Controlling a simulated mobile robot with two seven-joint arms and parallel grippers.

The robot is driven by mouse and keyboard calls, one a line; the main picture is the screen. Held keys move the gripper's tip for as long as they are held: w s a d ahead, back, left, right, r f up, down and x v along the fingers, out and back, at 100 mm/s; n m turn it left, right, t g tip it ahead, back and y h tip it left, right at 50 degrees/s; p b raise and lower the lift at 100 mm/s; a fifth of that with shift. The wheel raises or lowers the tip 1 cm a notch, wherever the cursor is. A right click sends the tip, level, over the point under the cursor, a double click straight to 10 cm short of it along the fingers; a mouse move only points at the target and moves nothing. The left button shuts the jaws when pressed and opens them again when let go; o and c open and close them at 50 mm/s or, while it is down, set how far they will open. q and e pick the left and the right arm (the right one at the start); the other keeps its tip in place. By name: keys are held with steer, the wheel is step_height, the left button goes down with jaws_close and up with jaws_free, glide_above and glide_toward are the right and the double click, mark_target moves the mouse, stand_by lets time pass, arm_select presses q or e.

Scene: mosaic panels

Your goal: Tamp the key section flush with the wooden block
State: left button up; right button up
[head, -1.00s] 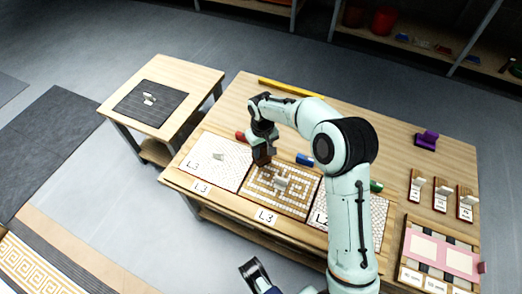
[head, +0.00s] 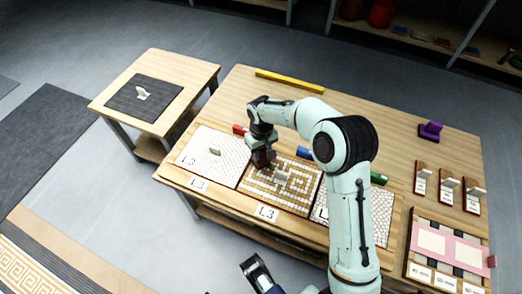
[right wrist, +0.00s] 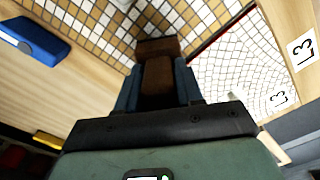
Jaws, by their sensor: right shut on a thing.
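My right gripper (head: 262,156) is shut on the brown wooden block (right wrist: 158,75), whose far end is over the tiles in the right wrist view. The key section (head: 298,198), with tan meander lines on white, lies in the middle panel on the table. A small pale grip (head: 282,178) stands on it. The block is at the section's upper left part; I cannot tell whether it touches the tiles. My left gripper (head: 256,270) is at the bottom edge, away from the table; its jaws are unclear.
A white tiled panel (head: 212,165) lies to the left, and another white tiled panel (head: 378,215) is partly behind my right arm. A blue block (head: 304,153) and a red one (head: 240,130) lie behind the panels. A yellow bar (head: 290,81) lies at the table's back.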

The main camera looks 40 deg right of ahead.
steer(key=shift+f, duration=0.65)
stand_by(1.3)
steer(key=shift+r, duration=0.1)
steer(key=shift+r+p, duration=2.3)
steer(key=shift+r, duration=1.2)
